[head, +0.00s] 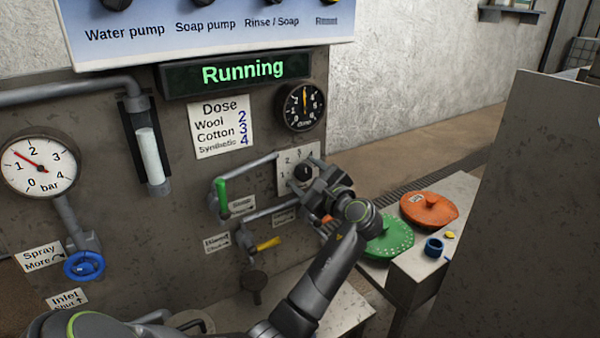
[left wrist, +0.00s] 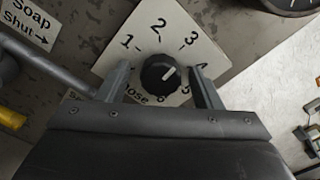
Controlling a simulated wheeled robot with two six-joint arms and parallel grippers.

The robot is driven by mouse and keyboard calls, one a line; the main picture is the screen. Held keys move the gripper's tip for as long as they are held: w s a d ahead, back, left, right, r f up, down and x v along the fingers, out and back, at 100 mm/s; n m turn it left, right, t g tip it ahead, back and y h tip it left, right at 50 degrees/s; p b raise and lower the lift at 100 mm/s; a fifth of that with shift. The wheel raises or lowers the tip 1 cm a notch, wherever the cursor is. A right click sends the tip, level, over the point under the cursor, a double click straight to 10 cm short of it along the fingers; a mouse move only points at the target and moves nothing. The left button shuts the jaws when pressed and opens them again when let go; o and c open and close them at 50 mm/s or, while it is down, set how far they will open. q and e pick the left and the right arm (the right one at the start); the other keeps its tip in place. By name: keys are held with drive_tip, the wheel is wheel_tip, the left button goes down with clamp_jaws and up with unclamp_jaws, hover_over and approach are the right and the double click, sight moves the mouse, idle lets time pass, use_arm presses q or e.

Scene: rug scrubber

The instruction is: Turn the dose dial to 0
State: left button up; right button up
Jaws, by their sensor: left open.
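The dose dial (head: 302,172) is a black round knob on a white numbered plate (head: 285,158) on the grey machine panel. Numbers 1, 2 and 3 show clearly; the 0 is not visible. My left gripper (head: 313,184) is at the plate. In the left wrist view its open fingers (left wrist: 160,70) stand on either side of the knob, with a gap on both sides. My right gripper is not in view.
A dose gauge (head: 301,106) sits above the dial, beside a dose card (head: 221,125). Pipes with a green lever (head: 221,194) and a yellow lever (head: 268,243) lie left of the dial. Green (head: 388,238) and orange (head: 430,207) discs rest on a bench at right.

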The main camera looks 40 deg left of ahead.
use_arm(q)
drive_tip(key=shift+r, duration=0.1)
drive_tip(key=shift+d, duration=0.1)
drive_tip(key=shift+c, duration=0.2)
drive_tip(key=c, duration=0.9)
drive_tip(key=shift+c, duration=0.2)
drive_tip(key=shift+n, duration=0.3)
